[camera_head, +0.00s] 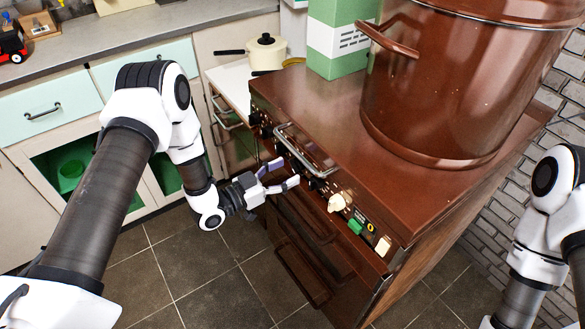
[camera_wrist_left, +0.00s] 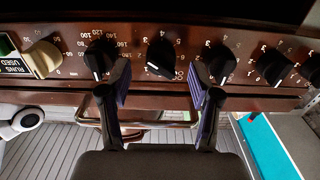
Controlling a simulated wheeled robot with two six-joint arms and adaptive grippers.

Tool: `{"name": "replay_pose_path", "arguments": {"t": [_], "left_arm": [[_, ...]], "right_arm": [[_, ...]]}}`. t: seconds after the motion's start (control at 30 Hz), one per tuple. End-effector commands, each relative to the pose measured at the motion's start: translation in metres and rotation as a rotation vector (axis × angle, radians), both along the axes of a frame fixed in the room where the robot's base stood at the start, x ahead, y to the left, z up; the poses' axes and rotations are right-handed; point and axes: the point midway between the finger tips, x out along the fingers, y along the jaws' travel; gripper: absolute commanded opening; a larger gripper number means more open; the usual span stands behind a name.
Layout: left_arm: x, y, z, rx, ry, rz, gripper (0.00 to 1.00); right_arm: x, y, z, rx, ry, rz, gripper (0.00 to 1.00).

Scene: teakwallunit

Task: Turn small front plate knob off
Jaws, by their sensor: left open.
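The brown stove (camera_head: 330,110) has a front panel with a row of knobs. In the left wrist view, a black knob (camera_wrist_left: 161,57) with a white pointer line and numbers around it shows between my open fingers. I cannot tell from the labels which knob is the small front plate knob. My left gripper (camera_head: 286,173) is open, empty and just in front of the panel; it also shows in the left wrist view (camera_wrist_left: 158,82). Its fingers look apart from the knob. My right arm is at the right edge, its gripper out of view.
Neighbouring black knobs (camera_wrist_left: 219,62) and a temperature knob (camera_wrist_left: 100,58) sit close on both sides. A cream knob (camera_head: 337,202) is further along the panel. A metal rail (camera_head: 304,150) crosses the stove front. A big brown pot (camera_head: 440,90) stands on top.

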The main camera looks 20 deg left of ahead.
Motion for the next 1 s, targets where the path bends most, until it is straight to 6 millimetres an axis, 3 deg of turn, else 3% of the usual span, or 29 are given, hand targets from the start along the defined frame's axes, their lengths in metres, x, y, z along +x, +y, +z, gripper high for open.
{"name": "replay_pose_path", "arguments": {"t": [0.2, 0.43, 0.6, 1.0], "left_arm": [[0.021, -0.017, 0.000, 0.000, 0.002, -0.001, 0.63], [0.023, -0.018, -0.001, 0.000, 0.004, 0.001, 0.63], [0.022, -0.018, -0.001, 0.000, 0.004, 0.002, 0.03], [0.023, -0.017, 0.000, -0.024, 0.018, 0.002, 0.03]], "right_arm": [[0.000, 0.000, 0.002, 0.000, 0.001, -0.001, 0.40], [0.000, 0.000, 0.002, 0.000, 0.001, -0.001, 0.40], [0.000, 0.000, 0.002, 0.000, 0.000, 0.000, 0.40], [0.000, 0.000, 0.001, 0.000, 0.000, 0.000, 0.40]]}}
